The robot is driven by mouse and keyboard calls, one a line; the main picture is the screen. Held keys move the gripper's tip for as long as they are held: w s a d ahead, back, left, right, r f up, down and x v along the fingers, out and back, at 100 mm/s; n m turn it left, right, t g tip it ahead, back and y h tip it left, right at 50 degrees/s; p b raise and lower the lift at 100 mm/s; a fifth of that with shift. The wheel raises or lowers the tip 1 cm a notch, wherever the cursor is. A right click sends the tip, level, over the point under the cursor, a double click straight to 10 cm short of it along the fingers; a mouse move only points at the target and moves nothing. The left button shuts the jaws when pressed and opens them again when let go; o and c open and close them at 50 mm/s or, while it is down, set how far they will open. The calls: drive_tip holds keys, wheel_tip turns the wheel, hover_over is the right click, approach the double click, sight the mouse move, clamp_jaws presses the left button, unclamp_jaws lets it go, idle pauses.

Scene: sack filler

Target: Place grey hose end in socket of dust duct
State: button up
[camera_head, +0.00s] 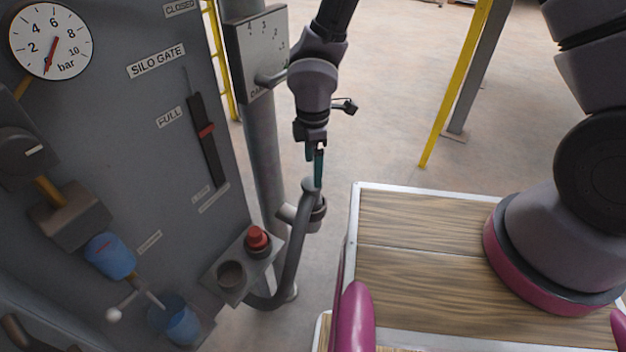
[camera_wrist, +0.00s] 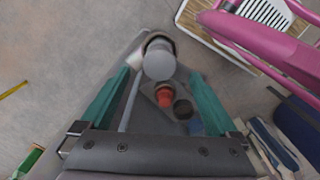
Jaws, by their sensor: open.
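The grey hose (camera_head: 292,255) curves up from low beside the panel to its upper end (camera_head: 310,186) in the head view. The dust duct (camera_head: 262,140) is a vertical grey pipe; its short side branch ends in a round collar, the socket (camera_head: 319,214), just behind the hose. My gripper (camera_head: 316,172) points down close above the hose end. In the wrist view its teal fingers (camera_wrist: 156,92) are wide apart, with a pale round hose end (camera_wrist: 159,63) farther down, overlapping the dark socket ring (camera_wrist: 158,37). I cannot tell whether the hose end sits in the socket or in front of it.
A bracket left of the hose holds a red plug (camera_head: 257,239) and an empty cup (camera_head: 231,275). The control panel (camera_head: 130,120) stands at left, with a damper box (camera_head: 257,52) on the duct. My wooden-topped base is at right. Open floor lies behind.

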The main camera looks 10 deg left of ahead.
drive_tip(key=shift+r, duration=1.65)
drive_tip(key=w+d+r+m+t, duration=0.2)
drive_tip(key=w+d+r+m, duration=0.4)
drive_tip(key=d+r, duration=0.4)
drive_tip(key=w+d+r+m+t, duration=0.1)
drive_tip(key=w+d+r+m, duration=0.45)
drive_tip(key=d+r, duration=0.4)
drive_tip(key=s+d+r+m+t+y, duration=0.1)
drive_tip(key=s+d+r+m+t, duration=0.1)
drive_tip(key=s+d+r+m, duration=0.3)
drive_tip(key=s+d+r+m+t+y, duration=0.1)
drive_tip(key=s+d+r+m+t, duration=0.1)
drive_tip(key=s+d+r+m, duration=0.3)
drive_tip(key=d+r+m, duration=0.4)
drive_tip(key=r+m, duration=0.1)
drive_tip(key=r, duration=0.4)
drive_tip(key=shift+s, duration=0.35)
